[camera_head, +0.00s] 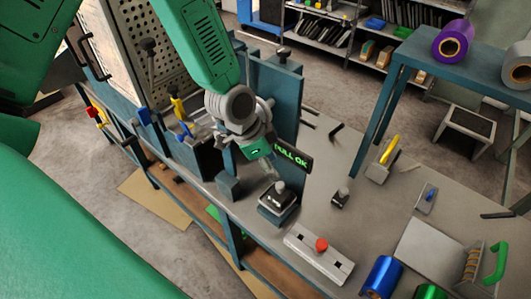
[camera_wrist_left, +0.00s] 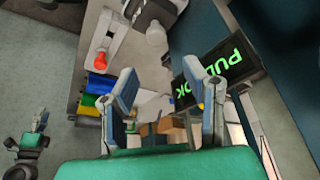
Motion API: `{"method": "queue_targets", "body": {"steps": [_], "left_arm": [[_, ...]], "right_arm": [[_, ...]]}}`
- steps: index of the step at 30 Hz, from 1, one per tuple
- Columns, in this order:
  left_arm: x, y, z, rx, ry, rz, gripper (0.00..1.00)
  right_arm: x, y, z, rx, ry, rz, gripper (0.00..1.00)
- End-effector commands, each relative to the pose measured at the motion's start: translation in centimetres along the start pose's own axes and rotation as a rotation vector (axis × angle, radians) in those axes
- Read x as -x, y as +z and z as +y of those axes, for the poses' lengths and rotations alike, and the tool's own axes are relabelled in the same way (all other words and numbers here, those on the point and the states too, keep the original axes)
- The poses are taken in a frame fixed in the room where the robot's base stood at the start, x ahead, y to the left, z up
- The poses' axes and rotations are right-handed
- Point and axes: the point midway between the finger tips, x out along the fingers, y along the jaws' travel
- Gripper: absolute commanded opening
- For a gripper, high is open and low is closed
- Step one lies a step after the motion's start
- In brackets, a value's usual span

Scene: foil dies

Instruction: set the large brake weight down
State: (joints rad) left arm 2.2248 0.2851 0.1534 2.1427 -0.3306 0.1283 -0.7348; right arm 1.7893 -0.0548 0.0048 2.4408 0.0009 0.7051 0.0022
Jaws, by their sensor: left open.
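The large brake weight (camera_head: 277,203) is a dark block with a silver knob. In the head view it stands upright on a blue-grey block near the bench's front edge. My left gripper (camera_head: 268,168) is just above it, apart from the knob. In the left wrist view its two fingers (camera_wrist_left: 165,85) are spread with nothing between them, and the weight's pale knob (camera_wrist_left: 156,35) shows beyond them. A smaller weight (camera_head: 341,198) stands to the right on the bench. What looks like my right gripper (camera_wrist_left: 36,130) shows small in the left wrist view; its jaws are unclear.
A display reading "PULL OK" (camera_head: 292,155) is close beside the left gripper. A grey box with a red button (camera_head: 318,252) stands in front. Blue and green foil rolls (camera_head: 382,276) lie at the front right. A blue upright plate (camera_head: 272,95) rises behind the gripper.

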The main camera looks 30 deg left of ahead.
Motion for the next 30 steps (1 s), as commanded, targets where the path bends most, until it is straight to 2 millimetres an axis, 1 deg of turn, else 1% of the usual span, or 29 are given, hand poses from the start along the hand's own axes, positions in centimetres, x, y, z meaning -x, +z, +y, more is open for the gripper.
{"method": "queue_targets", "body": {"steps": [1, 3, 6, 9, 14, 17, 20, 21, 23, 24, 27, 30], "left_arm": [[1.2, -0.1, -0.1, 0.001, -0.002, 0.003, 0.4], [2.4, 0.0, -0.2, 0.001, -0.002, 0.003, 0.4], [3.7, 0.1, -0.2, 0.001, 0.0, 0.003, 0.4], [4.4, 0.1, -0.2, 0.001, 0.001, 0.001, 0.4], [4.8, 0.1, -0.1, 0.002, 0.002, 0.0, 0.4], [3.7, 1.2, 0.8, 0.045, 0.009, -0.02, 0.4], [0.8, 4.4, 3.5, 0.193, 0.015, -0.08, 0.4], [-0.6, 6.3, 5.1, 0.275, 0.011, -0.114, 0.4], [-2.3, 9.4, 7.5, 0.405, -0.008, -0.167, 0.4], [-3.2, 11.4, 9.0, 0.487, -0.028, -0.2, 0.4], [-4.3, 16.0, 12.3, 0.656, -0.089, -0.27, 0.4], [-4.5, 19.2, 14.3, 0.765, -0.146, -0.31, 0.4]], "right_arm": [[0.0, 0.0, 0.0, 0.0, 0.0, 0.0, 0.4], [0.0, 0.0, 0.0, 0.0, 0.0, 0.0, 0.4], [0.0, 0.0, 0.0, 0.0, 0.0, 0.0, 0.4], [0.1, 0.0, 0.0, 0.0, 0.0, 0.0, 0.4], [0.1, 0.0, 0.0, 0.0, 0.0, 0.0, 0.4], [0.1, 0.0, 0.0, 0.0, 0.0, 0.0, 0.4], [0.1, 0.0, 0.0, 0.0, 0.0, 0.0, 0.4], [0.1, 0.0, 0.0, 0.0, 0.0, 0.0, 0.4], [0.1, 0.0, 0.0, 0.0, 0.0, 0.0, 0.4], [0.0, 0.0, 0.0, 0.0, 0.0, 0.0, 0.4], [0.0, 0.0, 0.0, 0.0, 0.0, 0.0, 0.4], [0.1, 0.0, 0.0, 0.0, 0.0, 0.0, 0.4]]}}
